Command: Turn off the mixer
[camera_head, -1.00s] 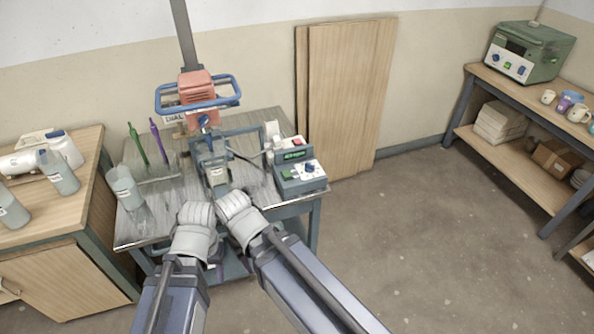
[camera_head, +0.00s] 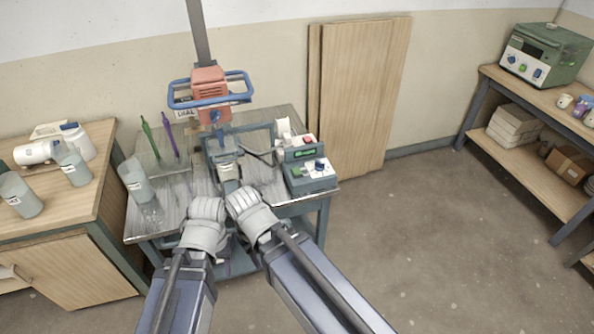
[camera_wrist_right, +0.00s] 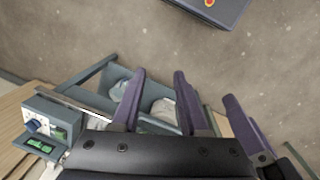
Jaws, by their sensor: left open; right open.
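The mixer has a red motor head (camera_head: 209,82) with a blue ring handle, on a grey pole above the worktable. Its control box (camera_head: 310,178) stands at the table's right front, with a lit green display, a red button, a green button and a blue knob. The control box (camera_wrist_right: 45,125) also shows at the left of the right wrist view. My left gripper (camera_head: 222,262) is mostly hidden by its arm, low at the table's front. My right gripper (camera_wrist_right: 160,74) is open and empty, with purple fingers, apart from the box. It is hidden in the head view.
The worktable (camera_head: 168,218) also holds a grey bottle (camera_head: 137,182) and green and purple tools. A wooden cabinet (camera_head: 70,275) with bottles stands left. Wooden boards (camera_head: 360,95) lean on the wall. A shelf (camera_head: 535,178) stands far right. The floor (camera_head: 430,240) between is clear.

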